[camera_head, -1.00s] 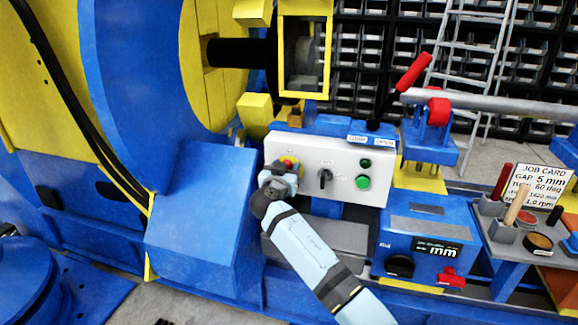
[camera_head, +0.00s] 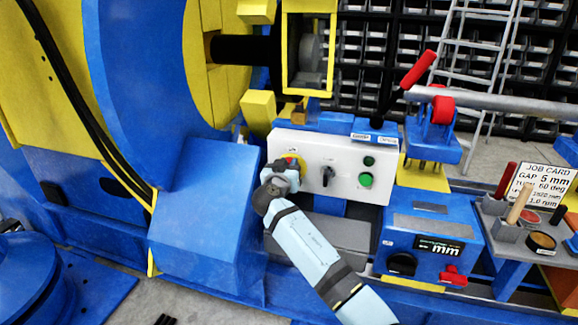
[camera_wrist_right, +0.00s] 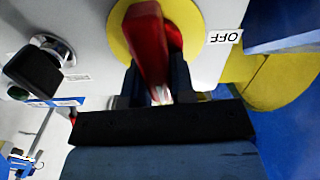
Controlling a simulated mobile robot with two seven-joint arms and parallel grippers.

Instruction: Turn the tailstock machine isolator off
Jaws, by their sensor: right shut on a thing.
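The isolator is a red handle (camera_wrist_right: 147,45) on a yellow round plate (camera_wrist_right: 195,28), at the left end of the white control panel (camera_head: 340,152). In the head view its yellow plate (camera_head: 299,161) shows only partly behind my right gripper (camera_head: 283,177). In the wrist view my right gripper (camera_wrist_right: 156,85) is shut on the red handle, with one dark finger on each side. A white label reading OFF (camera_wrist_right: 223,37) sits just right of the yellow plate there. My left gripper is not in view.
A black selector knob (camera_head: 327,175) and a green button (camera_head: 365,180) are on the same panel, right of the isolator. A blue box with a display (camera_head: 437,246) stands at lower right. A large blue housing (camera_head: 205,215) is close on the left.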

